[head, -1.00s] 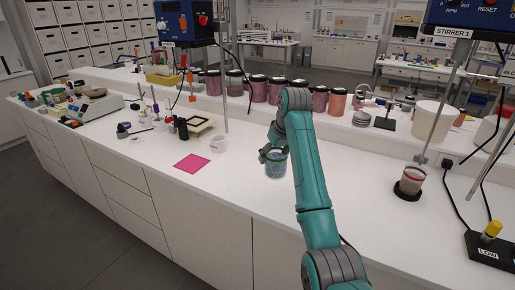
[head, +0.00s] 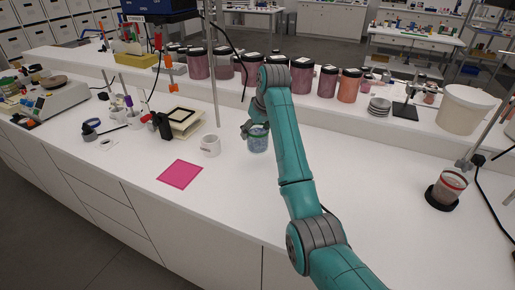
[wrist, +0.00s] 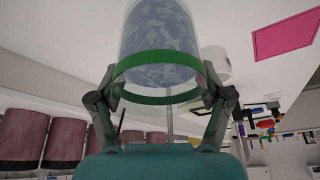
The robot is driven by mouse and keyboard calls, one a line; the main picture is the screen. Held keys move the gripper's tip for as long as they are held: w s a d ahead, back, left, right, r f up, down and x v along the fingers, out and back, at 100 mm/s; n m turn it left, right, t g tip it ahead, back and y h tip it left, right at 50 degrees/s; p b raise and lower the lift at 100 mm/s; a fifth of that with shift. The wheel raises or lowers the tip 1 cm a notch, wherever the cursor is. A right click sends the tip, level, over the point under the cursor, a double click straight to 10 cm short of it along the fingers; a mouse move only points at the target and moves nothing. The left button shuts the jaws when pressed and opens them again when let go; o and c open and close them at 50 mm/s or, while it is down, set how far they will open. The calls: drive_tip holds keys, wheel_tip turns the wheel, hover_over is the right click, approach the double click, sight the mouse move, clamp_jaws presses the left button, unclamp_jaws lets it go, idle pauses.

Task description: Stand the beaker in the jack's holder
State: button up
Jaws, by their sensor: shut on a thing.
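The beaker (head: 259,142) is a clear vessel with blue contents and a green band. My gripper (head: 252,129) is shut on it near the band. In the wrist view, the beaker (wrist: 160,30) lies between the two fingers of my gripper (wrist: 160,80), with its green band (wrist: 155,63) beside the fingertips. I cannot tell whether its base is clear of the bench. At the right, another beaker (head: 450,184) with a red band stands on a round black base (head: 440,202) beside a metal rod. I cannot make out a jack or tell whether this base is its holder.
A white mug (head: 210,146) and a pink sheet (head: 180,174) are left of the beaker. Lidded pigment jars (head: 301,77) line the raised shelf behind. A metal stand rod (head: 212,85) rises behind the mug. The bench right of my arm is largely clear.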

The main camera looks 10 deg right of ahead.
sight(256, 146)
drive_tip(key=shift+f, duration=3.3)
drive_tip(key=shift+f, duration=0.1)
drive_tip(key=o, duration=1.4)
